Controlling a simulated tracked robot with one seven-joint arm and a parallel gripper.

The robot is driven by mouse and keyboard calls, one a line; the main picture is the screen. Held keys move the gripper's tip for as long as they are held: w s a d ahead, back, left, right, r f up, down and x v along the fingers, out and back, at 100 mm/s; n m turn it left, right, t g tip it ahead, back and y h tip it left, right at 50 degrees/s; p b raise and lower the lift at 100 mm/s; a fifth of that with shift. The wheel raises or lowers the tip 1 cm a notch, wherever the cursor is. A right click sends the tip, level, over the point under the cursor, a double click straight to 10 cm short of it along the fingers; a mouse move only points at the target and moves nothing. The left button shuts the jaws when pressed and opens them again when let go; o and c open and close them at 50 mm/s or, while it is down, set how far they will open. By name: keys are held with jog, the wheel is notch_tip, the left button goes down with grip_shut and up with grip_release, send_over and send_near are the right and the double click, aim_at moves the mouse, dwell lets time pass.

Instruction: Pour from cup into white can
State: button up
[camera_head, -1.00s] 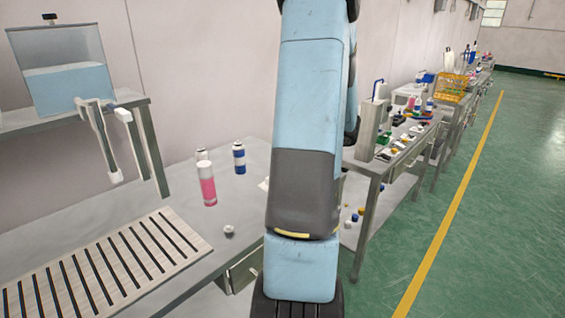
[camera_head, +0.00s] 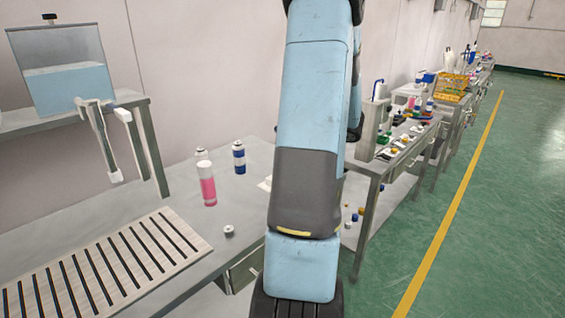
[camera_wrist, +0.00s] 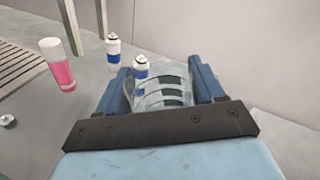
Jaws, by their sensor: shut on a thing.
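My gripper (camera_wrist: 158,68) is shut on a clear cup (camera_wrist: 165,96) in the wrist view, one blue finger on each side. Dark greenish bands show through the cup; its contents are unclear. A white can with a blue band (camera_wrist: 113,50) stands beyond the left finger. Another white-and-blue can (camera_wrist: 140,72) is partly hidden behind the cup. In the head view, a white-topped can (camera_head: 201,154) stands behind a pink can with a white cap (camera_head: 207,186), and a blue-and-white can (camera_head: 239,158) stands to their right. My arm hides the gripper and cup there.
A small cap (camera_head: 229,231) lies on the table (camera_head: 150,203) near its front edge. A slatted rack (camera_head: 105,262) fills the front left. A tank of blue liquid (camera_head: 68,85) stands on a shelf at the back left. A second bench (camera_head: 371,163) stands to the right.

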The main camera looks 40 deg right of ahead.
jog(key=shift+r, duration=0.15)
jog(key=shift+m, duration=0.3)
jog(key=m+t, duration=0.1)
jog(key=m, duration=0.2)
jog(key=shift+a+y, duration=0.1)
jog(key=shift+y, duration=0.2)
jog(key=shift+r, duration=2.4)
jog(key=shift+s, duration=0.1)
